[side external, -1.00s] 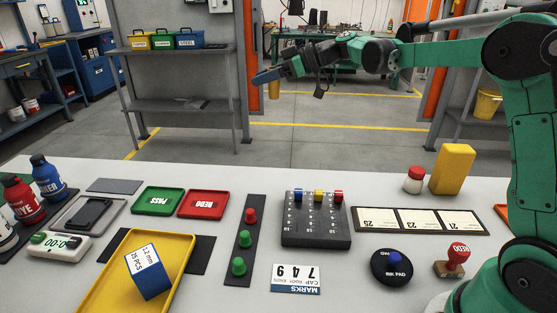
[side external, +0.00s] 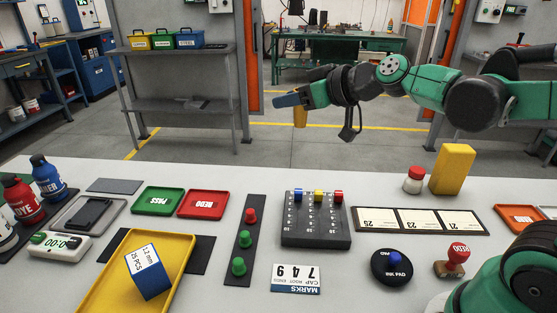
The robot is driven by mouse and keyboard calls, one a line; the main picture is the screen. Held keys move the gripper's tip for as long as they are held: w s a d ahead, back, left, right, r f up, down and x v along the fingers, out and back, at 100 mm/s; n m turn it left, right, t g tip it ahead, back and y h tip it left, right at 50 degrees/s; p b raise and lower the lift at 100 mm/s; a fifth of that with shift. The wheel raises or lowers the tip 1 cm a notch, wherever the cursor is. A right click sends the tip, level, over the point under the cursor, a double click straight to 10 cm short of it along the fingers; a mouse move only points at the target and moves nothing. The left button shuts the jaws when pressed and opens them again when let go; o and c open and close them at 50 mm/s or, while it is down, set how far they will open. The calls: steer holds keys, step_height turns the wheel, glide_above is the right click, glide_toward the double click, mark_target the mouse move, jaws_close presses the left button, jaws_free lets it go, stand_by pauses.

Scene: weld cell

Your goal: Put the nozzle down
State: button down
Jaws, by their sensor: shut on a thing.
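My gripper (side external: 297,99) is at the upper middle of the side external view, raised above the far side of the table. It is shut on a brass-yellow piece, which I take to be the nozzle (side external: 300,118). The nozzle hangs below the blue-grey fingers, roughly upright and clear of the table. Its upper part is hidden by the fingers.
The table (side external: 330,172) holds a green PASS tray (side external: 144,200), a red REDO tray (side external: 203,216), a yellow tray (side external: 95,297) with a blue box (side external: 149,274), a dark slider block (side external: 316,232), a numbered card strip (side external: 419,232), an ink pad (side external: 391,275) and a yellow block (side external: 452,169). The far middle is clear.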

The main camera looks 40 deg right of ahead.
steer(key=shift+m+h, duration=0.8)
steer(key=shift+h, duration=0.1)
steer(key=f, duration=0.1)
steer(key=s+f, duration=0.1)
steer(key=f, duration=0.1)
steer(key=s+f, duration=0.1)
steer(key=shift+s+f, duration=0.15)
steer(key=shift+f, duration=0.1)
steer(key=s+d+f+n+g+y, duration=0.1)
steer(key=d+f+n+y, duration=0.3)
steer(key=d, duration=0.6)
steer(key=d+f+n+g+y, duration=0.15)
steer(key=d+f, duration=0.35)
steer(key=d, duration=0.5)
steer(key=shift+t+y, duration=0.35)
steer(key=shift+y, duration=0.1)
steer(key=shift+s+a+f, duration=0.1)
steer(key=shift+a+f, duration=0.05)
steer(key=shift+f, duration=1.6)
steer(key=shift+a+f, duration=0.1)
steer(key=shift+f, duration=1.65)
steer(key=shift+f, duration=0.5)
steer(key=shift+c, duration=2.2)
jaws_free()
